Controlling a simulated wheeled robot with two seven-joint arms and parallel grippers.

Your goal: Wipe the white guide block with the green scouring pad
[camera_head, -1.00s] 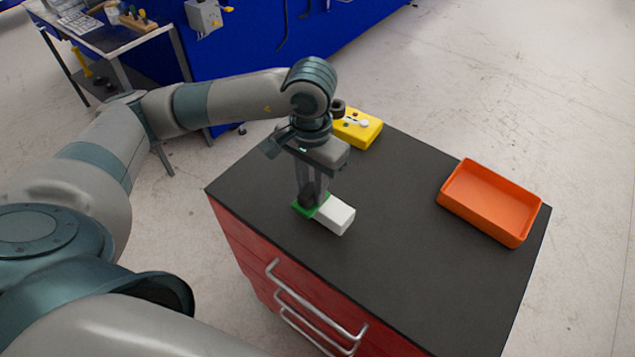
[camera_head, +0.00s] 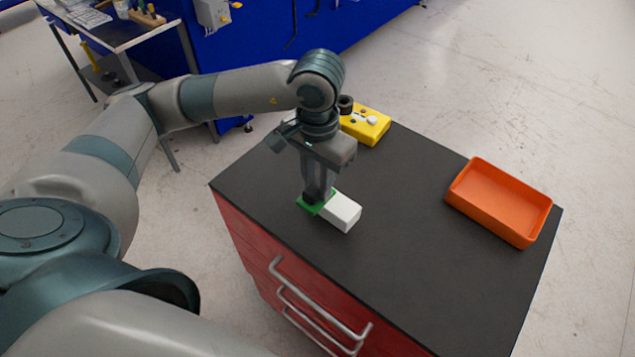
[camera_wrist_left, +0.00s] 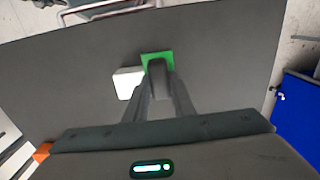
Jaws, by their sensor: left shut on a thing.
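The white guide block (camera_head: 343,212) lies on the dark worktop near its left front edge. The green scouring pad (camera_head: 328,207) is at the block's left end, flat and low, partly covered by my gripper. I cannot tell whether it overlaps the block's top or only touches its end. My left gripper (camera_head: 315,192) points down and is shut on the pad's dark upper part. In the left wrist view the green pad (camera_wrist_left: 146,58) shows around the fingertips, with the white block (camera_wrist_left: 127,84) close beside it. My right gripper is not in view.
A yellow box (camera_head: 372,128) with knobs stands at the worktop's back edge, behind my left wrist. An orange tray (camera_head: 497,202) stands empty at the right. The dark worktop (camera_head: 410,230) between block and tray is clear. Red drawers with metal handles are below.

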